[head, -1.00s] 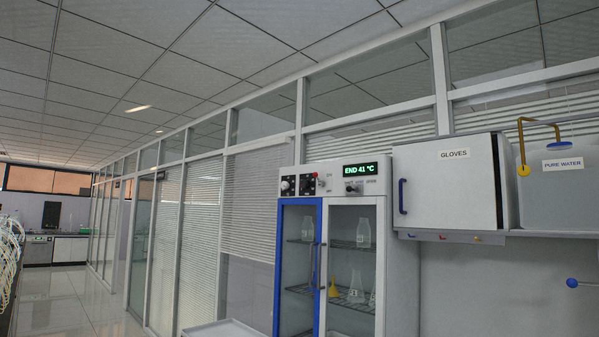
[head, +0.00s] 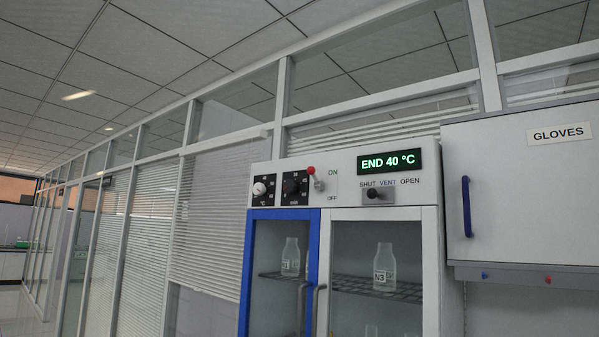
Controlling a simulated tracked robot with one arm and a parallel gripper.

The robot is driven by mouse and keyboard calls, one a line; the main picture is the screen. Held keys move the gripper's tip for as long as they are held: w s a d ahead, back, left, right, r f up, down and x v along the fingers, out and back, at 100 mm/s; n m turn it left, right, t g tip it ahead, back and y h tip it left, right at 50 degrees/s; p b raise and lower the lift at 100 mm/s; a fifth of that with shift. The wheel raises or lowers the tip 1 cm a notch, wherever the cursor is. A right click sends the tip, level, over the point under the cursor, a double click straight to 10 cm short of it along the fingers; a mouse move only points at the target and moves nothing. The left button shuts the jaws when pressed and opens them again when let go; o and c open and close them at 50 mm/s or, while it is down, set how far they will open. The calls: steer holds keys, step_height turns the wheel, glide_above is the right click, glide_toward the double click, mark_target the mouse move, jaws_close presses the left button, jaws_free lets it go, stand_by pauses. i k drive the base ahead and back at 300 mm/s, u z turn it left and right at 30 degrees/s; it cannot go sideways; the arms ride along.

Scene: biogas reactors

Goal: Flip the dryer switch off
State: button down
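The dryer (head: 262,190) is a white cabinet with a blue-framed left door and a white-framed right door, both shut. Its switch (head: 315,177) is a small lever with a red knob on the top panel, between the labels ON above and OFF below. The lever tilts up, with its red tip toward ON. The display (head: 391,161) reads END 40 °C. My gripper is not in view.
A GLOVES cabinet (head: 510,190) with a blue handle hangs right of the dryer. Two dials (head: 291,188) sit left of the switch, and a black vent knob (head: 373,194) sits right of it. Bottles stand inside the dryer. Nothing blocks the panel.

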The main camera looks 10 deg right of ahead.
mark_target(319, 185)
steer(key=i, duration=2.25)
steer(key=z, duration=2.1)
steer(key=k, duration=0.5)
steer(key=u, duration=2)
